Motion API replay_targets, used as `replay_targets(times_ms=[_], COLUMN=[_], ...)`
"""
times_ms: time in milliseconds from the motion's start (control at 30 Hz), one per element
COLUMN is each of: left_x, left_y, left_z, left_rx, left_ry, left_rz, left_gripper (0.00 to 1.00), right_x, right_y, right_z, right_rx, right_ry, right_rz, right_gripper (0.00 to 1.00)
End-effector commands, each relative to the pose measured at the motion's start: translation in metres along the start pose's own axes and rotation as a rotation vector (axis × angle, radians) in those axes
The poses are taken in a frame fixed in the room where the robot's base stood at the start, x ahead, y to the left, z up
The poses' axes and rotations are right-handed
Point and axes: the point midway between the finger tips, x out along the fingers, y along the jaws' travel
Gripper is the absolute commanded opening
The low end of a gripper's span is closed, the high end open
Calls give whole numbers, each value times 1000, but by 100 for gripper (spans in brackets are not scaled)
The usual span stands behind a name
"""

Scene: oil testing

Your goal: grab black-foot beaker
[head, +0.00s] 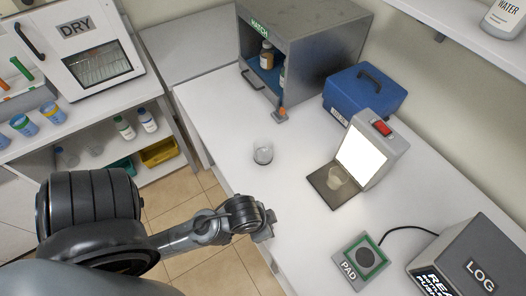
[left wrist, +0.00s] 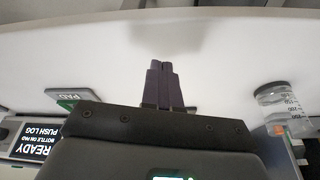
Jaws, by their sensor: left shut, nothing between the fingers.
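A clear beaker (head: 263,152) with a dark ring at its base stands upright on the white table (head: 215,115), left of its middle. It seems to be the graduated beaker (left wrist: 277,98) at the right of the left wrist view. A second clear beaker (head: 337,179) stands on the dark plate of the lit viewer; its foot colour is hard to tell. My left gripper (head: 268,226) is over the table's near edge, apart from both beakers. Its fingertips (left wrist: 161,65) are together and empty in the left wrist view. My right gripper is not in view.
The lit viewer (head: 385,140) stands right of the beakers, with a blue case (head: 362,92) and an open HATCH cabinet (head: 318,55) behind. A PAD (head: 351,268) and LOG box (head: 465,262) are at the lower right. The table between gripper and dark-ringed beaker is clear.

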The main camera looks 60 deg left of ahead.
Motion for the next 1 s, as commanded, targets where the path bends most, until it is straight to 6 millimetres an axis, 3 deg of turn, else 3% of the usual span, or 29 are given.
replay_targets(times_ms=[67, 700, 1000], left_x=[0, 0, 1], left_y=[0, 0, -1], left_z=[0, 0, 1], left_rx=[-1, -1, 2], left_ry=[0, 0, -3], left_rz=[0, 0, -3], left_gripper=[2, 100, 100], right_x=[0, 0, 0], right_y=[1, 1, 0], right_z=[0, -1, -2], right_rx=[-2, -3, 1], right_ry=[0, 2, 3], right_rz=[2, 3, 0], right_gripper=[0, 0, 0])
